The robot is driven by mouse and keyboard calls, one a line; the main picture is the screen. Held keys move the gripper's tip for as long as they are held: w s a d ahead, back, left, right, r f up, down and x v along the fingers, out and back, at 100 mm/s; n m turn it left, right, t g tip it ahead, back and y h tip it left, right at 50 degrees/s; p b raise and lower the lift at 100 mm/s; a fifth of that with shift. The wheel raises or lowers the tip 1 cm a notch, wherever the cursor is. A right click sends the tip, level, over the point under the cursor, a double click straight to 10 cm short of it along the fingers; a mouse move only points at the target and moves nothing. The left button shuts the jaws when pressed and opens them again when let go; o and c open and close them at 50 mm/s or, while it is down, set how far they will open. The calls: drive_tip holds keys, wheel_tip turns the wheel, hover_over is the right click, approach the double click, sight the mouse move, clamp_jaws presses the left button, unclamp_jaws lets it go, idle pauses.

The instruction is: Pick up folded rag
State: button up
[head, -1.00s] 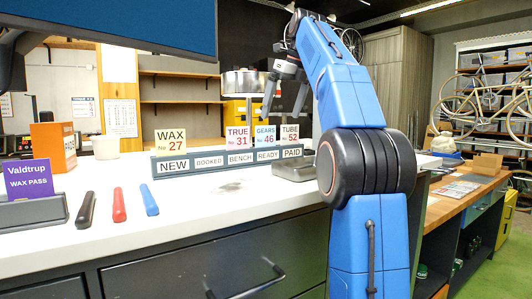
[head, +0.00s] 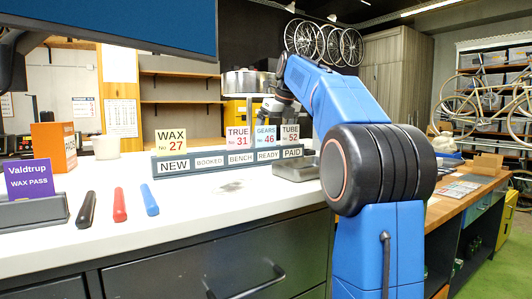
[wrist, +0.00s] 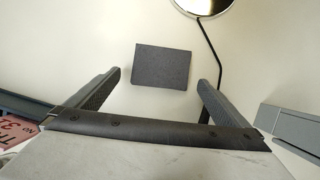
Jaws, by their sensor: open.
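The folded rag is a dark grey flat rectangle (wrist: 162,67) on a pale surface in the wrist view. I cannot make it out in the head view. My gripper (wrist: 160,77) is open and empty, with one finger on each side of the rag's near part in the picture. The rag appears beyond and between the fingertips; its height below them is hard to tell. In the head view my gripper (head: 275,106) is small and partly hidden behind the number cards at the back of the counter.
A dark stand (wrist: 207,45) with a round top rises right of the rag. A label rail (head: 225,161) with upright number cards stands on the white counter (head: 190,210). A black, a red (head: 119,205) and a blue handle lie at front left.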

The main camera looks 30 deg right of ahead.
drive_tip(key=shift+w+f, duration=0.2)
drive_tip(key=shift+f, duration=0.35)
drive_tip(key=c, duration=1.1)
drive_tip(key=shift+r, duration=0.15)
wheel_tip(320, 180, up, 10)
drive_tip(key=shift+f, duration=0.15)
drive_tip(key=shift+o, duration=1)
drive_tip(key=shift+a, duration=0.1)
drive_tip(key=shift+c, duration=0.6)
